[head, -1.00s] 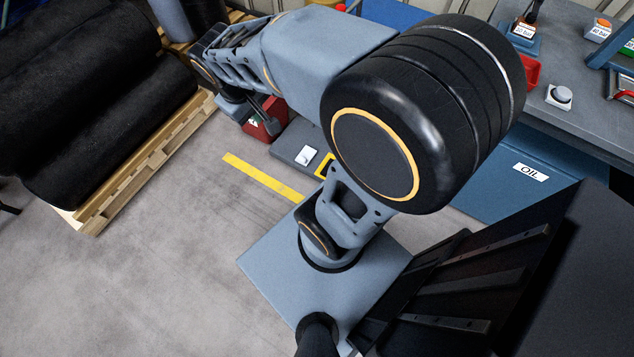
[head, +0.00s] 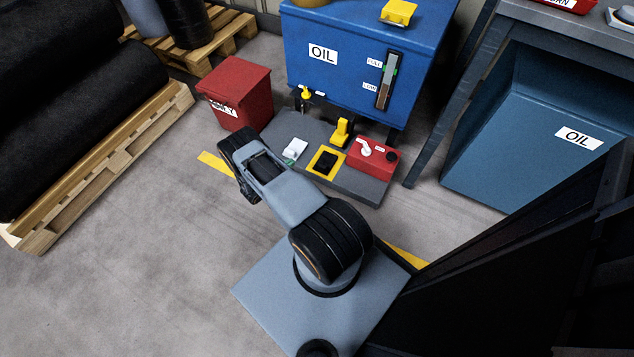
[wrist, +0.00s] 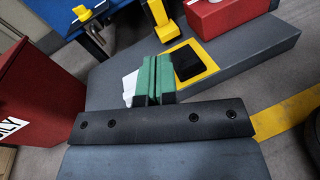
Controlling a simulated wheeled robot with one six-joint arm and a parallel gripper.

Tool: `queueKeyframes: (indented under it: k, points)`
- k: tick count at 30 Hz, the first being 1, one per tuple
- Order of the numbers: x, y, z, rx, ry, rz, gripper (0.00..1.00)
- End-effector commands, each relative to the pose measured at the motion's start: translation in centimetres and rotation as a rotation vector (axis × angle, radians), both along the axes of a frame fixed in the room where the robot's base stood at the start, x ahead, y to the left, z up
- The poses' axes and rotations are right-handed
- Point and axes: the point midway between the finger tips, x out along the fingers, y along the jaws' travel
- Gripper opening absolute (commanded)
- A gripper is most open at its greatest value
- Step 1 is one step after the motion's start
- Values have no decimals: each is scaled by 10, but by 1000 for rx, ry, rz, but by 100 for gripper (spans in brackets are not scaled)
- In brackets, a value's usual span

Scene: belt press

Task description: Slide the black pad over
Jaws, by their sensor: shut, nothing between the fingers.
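The black pad (head: 326,162) is a small dark block inside a yellow square outline (head: 313,170) on a low grey platform (head: 345,187). In the wrist view the pad (wrist: 187,62) lies just right of my gripper's green fingers (wrist: 152,62), inside the same yellow outline. The fingers are together with nothing between them. They look apart from the pad, though the height gap is hard to judge. In the head view my arm hides most of the gripper. A white item (head: 295,148) is left of the pad and partly behind the fingers in the wrist view (wrist: 129,90).
A red box with a white handle (head: 372,155) and a yellow upright piece (head: 342,132) stand close to the pad. A red bin (head: 235,88) is at the left and the blue oil tank (head: 350,50) is behind. Open floor lies at the front left.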

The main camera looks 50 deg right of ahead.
Motion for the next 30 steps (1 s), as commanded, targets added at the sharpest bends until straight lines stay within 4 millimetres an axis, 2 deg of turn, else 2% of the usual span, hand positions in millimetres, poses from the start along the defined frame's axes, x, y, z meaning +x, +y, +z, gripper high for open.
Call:
queueKeyframes:
  k: [1, 3, 6, 10, 13, 17, 30]
  points:
    - [-13, 0, -46, -18, 40, 41, 0]
    - [-25, 1, -82, -42, 79, 101, 0]
    - [-42, 4, -122, -66, 123, 172, 0]
    - [-58, 8, -156, -83, 157, 236, 0]
    - [-64, 9, -169, -89, 170, 264, 0]
    - [-66, 1, -176, -91, 179, 276, 0]
    - [-48, -75, -177, -92, 177, 275, 0]
